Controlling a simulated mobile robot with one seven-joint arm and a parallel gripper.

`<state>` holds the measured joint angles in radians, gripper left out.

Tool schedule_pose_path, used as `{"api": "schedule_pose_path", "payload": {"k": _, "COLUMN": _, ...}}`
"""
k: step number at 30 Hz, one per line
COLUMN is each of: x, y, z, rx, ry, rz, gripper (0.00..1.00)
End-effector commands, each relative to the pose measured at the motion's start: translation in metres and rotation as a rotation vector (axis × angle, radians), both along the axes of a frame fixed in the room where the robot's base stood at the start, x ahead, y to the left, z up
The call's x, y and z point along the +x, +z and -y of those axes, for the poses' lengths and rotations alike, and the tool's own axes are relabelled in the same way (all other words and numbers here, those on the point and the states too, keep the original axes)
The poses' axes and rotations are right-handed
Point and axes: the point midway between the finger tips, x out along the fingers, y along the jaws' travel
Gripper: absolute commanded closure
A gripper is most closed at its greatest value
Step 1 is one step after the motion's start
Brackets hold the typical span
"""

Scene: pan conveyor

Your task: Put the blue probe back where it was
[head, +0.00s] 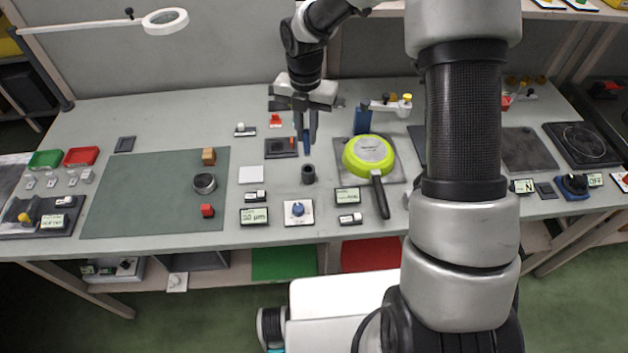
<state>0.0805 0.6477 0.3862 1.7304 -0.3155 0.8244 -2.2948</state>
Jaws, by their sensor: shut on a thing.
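My gripper (306,136) points down over the middle of the table, at the back of the row of instruments. It is shut on the blue probe (307,147), a thin upright dark blue piece whose lower end shows below the fingers. The upper part of the probe is hidden by the fingers. A small black cylindrical holder (308,175) stands just in front of and below the probe in the picture. The probe appears apart from it; I cannot tell the exact height.
A dark square block (281,148) is left of the probe. A dial box (298,212) and display (254,216) are in front. The green mat (150,195) has free room.

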Motion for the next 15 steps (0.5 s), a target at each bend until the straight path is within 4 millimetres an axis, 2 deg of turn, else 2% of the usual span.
{"api": "schedule_pose_path", "payload": {"k": 3, "x": -0.002, "y": -0.005, "z": 0.000, "rx": 0.000, "ry": -0.004, "rz": -0.001, "gripper": 1.00}}
{"api": "schedule_pose_path", "payload": {"k": 10, "x": -0.004, "y": -0.047, "z": 0.000, "rx": 0.001, "ry": -0.004, "rz": -0.004, "gripper": 1.00}}
{"api": "schedule_pose_path", "payload": {"k": 15, "x": -0.002, "y": -0.063, "z": 0.000, "rx": 0.000, "ry": -0.005, "rz": -0.001, "gripper": 1.00}}
